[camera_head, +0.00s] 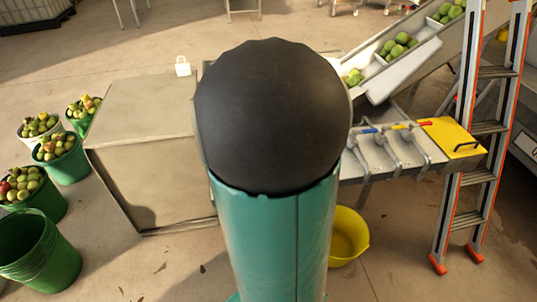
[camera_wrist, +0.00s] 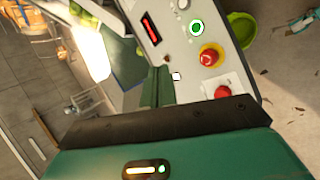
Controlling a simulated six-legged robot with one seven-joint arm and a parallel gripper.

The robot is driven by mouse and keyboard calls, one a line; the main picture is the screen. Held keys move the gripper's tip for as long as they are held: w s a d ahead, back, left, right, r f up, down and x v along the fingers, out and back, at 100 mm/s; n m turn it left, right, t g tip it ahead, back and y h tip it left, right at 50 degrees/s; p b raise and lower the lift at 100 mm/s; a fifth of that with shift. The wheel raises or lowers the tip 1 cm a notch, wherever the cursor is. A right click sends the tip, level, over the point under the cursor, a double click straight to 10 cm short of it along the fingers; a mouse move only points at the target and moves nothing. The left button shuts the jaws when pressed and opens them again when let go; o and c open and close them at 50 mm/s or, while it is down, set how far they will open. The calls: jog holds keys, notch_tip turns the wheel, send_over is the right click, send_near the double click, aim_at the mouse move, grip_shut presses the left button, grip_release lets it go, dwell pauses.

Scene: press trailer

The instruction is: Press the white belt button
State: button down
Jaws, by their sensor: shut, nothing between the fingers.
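A grey control panel shows at the top of the wrist view. A small white square (camera_wrist: 176,76) shows at the panel's left edge; I cannot tell which white part is the belt button. My gripper (camera_wrist: 168,122), dark with a green body, is shut and empty below the panel, apart from the green-ringed button. In the head view my arm hides the panel and gripper.
Green buckets of apples (camera_head: 57,150) stand at the left by a beige box (camera_head: 150,140). A ladder (camera_head: 480,140) stands at right beside a yellow board (camera_head: 452,137) and a conveyor with green apples (camera_head: 400,65). A yellow bucket (camera_head: 347,235) is on the floor.

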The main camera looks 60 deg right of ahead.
jog(key=s+d+f+n, duration=0.1)
jog(key=s+d+f, duration=0.2)
jog(key=d+f, duration=0.1)
jog(key=s+d+f+n+g, duration=0.1)
jog(key=s+d+f+n, duration=0.1)
jog(key=d, duration=0.4)
jog(key=shift+s+d+f+n+g+h, duration=0.3)
jog(key=shift+s+d+f+h, duration=0.1)
jog(key=shift+s+f, duration=0.35)
jog(key=shift+w+f, duration=0.1)
jog(key=shift+f, duration=0.05)
jog(key=shift+f, duration=4.4)
jog(key=shift+f, duration=0.4)
